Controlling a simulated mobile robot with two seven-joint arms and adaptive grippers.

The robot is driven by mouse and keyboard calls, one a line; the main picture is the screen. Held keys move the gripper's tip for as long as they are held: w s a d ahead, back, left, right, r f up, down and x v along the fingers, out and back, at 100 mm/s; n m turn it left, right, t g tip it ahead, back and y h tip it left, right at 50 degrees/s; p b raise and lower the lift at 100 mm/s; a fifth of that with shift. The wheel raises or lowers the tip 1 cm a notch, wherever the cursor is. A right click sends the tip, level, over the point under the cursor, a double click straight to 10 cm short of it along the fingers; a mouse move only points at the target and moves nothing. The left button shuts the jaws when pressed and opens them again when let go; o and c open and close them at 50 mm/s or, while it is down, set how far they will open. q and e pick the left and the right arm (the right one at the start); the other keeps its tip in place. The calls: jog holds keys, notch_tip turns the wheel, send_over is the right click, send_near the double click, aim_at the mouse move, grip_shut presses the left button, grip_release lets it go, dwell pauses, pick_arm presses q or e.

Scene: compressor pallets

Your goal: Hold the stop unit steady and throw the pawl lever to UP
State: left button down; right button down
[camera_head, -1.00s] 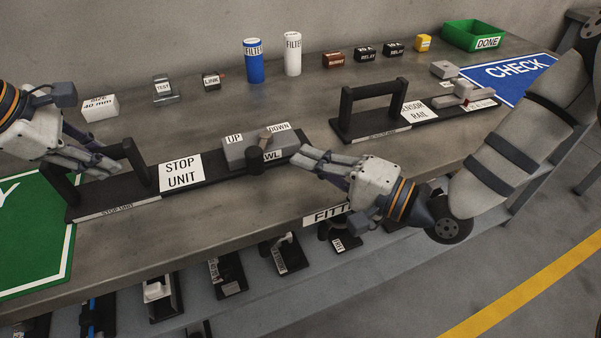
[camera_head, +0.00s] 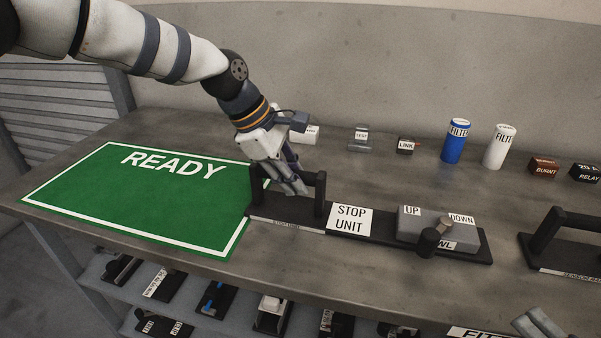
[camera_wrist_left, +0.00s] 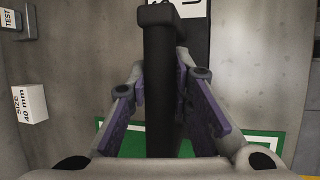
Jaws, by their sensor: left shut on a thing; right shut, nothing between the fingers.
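The stop unit is a long black base (camera_head: 375,236) with a STOP UNIT label, lying on the bench. A black handle (camera_head: 320,195) stands at its left end. My left gripper (camera_head: 298,186) is shut on this handle; the left wrist view shows the black handle bar (camera_wrist_left: 158,85) between the two fingers (camera_wrist_left: 165,90). At the base's right end is a grey pawl block (camera_head: 408,226) marked UP and DOWN. Its short lever (camera_head: 430,238) leans right, to the DOWN side. My right gripper (camera_head: 540,322) is shut and empty at the bottom right, partly cut off, apart from the lever.
A green READY mat (camera_head: 150,205) lies left of the unit. The sensor rail (camera_head: 560,250) stands to the right. A blue filter (camera_head: 455,145), a white filter (camera_head: 498,148) and small boxes line the back. A lower shelf holds several parts.

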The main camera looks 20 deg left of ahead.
pick_arm(q)
jog(key=shift+s+f, duration=0.2)
jog(key=shift+f, duration=0.25)
jog(key=c, duration=1.7)
grip_release()
jog(key=o, duration=0.3)
jog(key=shift+w+r, duration=0.1)
jog(key=shift+w, duration=0.1)
jog(key=shift+o, duration=0.2)
jog(key=shift+r, duration=0.1)
jog(key=shift+r, duration=0.1)
